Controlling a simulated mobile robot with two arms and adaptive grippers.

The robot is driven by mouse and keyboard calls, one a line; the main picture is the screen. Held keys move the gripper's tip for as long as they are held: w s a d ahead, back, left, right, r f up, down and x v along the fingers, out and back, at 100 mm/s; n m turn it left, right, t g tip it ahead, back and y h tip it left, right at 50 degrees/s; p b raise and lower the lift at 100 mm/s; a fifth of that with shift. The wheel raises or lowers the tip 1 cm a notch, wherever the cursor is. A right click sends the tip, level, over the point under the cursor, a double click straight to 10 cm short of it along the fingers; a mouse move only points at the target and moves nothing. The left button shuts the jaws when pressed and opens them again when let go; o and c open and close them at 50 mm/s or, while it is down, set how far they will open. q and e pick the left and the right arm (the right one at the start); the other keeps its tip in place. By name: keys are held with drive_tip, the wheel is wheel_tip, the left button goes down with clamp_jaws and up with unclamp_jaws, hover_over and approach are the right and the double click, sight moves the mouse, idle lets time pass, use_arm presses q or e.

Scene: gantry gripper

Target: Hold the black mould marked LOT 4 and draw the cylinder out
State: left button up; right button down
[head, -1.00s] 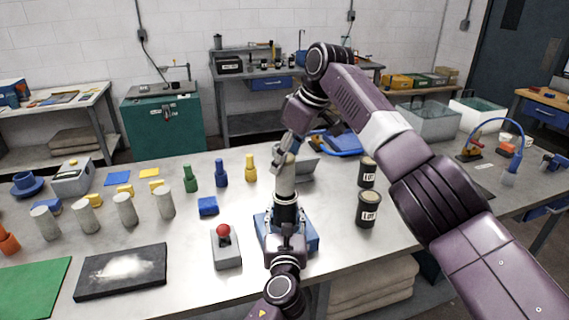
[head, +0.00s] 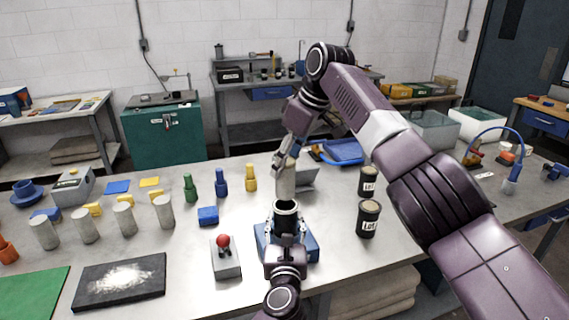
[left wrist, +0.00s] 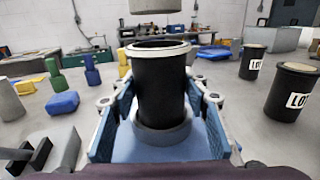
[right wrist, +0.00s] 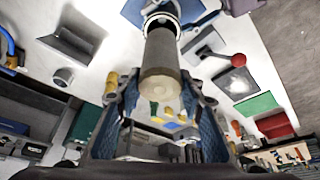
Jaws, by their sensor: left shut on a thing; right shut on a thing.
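The black mould (head: 286,214) stands upright on a blue base (head: 312,246) in the head view. No label shows on its visible side. My left gripper (head: 286,232) is shut around it; the left wrist view shows both jaws beside the mould (left wrist: 162,85). My right gripper (head: 286,158) is shut on the upper part of a grey concrete cylinder (head: 286,184), above the mould. The left wrist view shows the cylinder's lower end (left wrist: 155,5) clear of the mould's rim with a gap. The cylinder (right wrist: 161,65) also shows between the jaws in the right wrist view.
Two labelled black moulds (head: 368,218) (head: 368,181) stand to the right. Several grey cylinders (head: 124,219) stand further left. A dark powdered mat (head: 120,280) lies front left.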

use_arm(q)
drive_tip(key=shift+f, duration=0.1)
use_arm(e)
drive_tip(key=shift+r, duration=1.55)
use_arm(q)
drive_tip(key=o, duration=1.2)
drive_tip(key=shift+o, duration=0.2)
